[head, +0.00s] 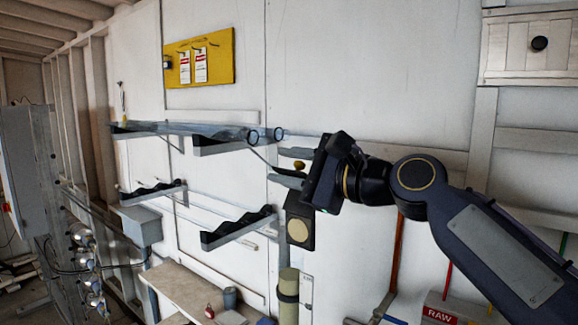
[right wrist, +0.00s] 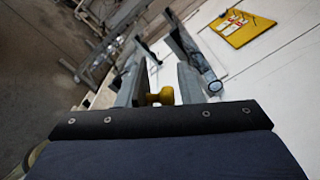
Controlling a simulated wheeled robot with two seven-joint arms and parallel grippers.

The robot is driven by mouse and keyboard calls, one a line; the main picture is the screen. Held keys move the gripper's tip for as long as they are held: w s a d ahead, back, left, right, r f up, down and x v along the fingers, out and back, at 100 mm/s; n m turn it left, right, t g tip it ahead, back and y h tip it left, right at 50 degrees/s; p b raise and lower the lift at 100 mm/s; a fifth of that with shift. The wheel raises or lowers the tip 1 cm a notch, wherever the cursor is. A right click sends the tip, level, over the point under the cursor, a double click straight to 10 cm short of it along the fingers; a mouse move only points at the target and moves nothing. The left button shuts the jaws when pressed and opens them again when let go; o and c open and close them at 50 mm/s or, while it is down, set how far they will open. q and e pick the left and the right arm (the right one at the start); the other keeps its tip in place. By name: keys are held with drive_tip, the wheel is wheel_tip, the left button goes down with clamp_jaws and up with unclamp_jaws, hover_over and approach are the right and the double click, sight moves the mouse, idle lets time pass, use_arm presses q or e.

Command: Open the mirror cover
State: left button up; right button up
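No part is clearly marked as the mirror cover. A pale panel (head: 500,50) with a black round knob (head: 540,43) is on the wall at the upper right of the head view. A dark plate with a beige disc (head: 299,231) hangs below my right gripper. My right gripper (head: 289,168) points left, in front of the white wall, well away from the black knob. Its two fingers are apart. My left gripper is not in view.
Glass tubes (head: 215,131) lie on wall brackets left of my right gripper. Empty wavy brackets (head: 238,230) are lower down. A yellow board (head: 200,58) with tags hangs above. A bench (head: 190,285) and a greenish cylinder (head: 288,295) stand below.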

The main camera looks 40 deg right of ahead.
clamp_jaws()
drive_tip(key=shift+s+a+f+n+b, duration=0.15)
drive_tip(key=shift+a+n+b, duration=0.1)
drive_tip(key=shift+n+b, duration=0.2)
drive_tip(key=shift+s+a+f+n+b, duration=0.1)
drive_tip(key=shift+a+n+b, duration=0.2)
drive_tip(key=shift+n, duration=0.25)
drive_tip(key=shift+s+a+r+n, duration=0.1)
drive_tip(key=shift+a+r+n, duration=0.1)
drive_tip(key=shift+a+n, duration=0.3)
drive_tip(key=shift+d, duration=0.15)
drive_tip(key=shift+c, duration=0.3)
unclamp_jaws()
drive_tip(key=shift+r, duration=0.1)
drive_tip(key=o, duration=0.3)
drive_tip(key=shift+o, duration=0.2)
drive_tip(key=shift+f, duration=0.2)
drive_tip(key=shift+s+d+b, duration=0.1)
drive_tip(key=shift+s+b, duration=0.2)
drive_tip(key=shift+s, duration=0.05)
drive_tip(key=b+v, duration=0.1)
drive_tip(key=v, duration=0.6)
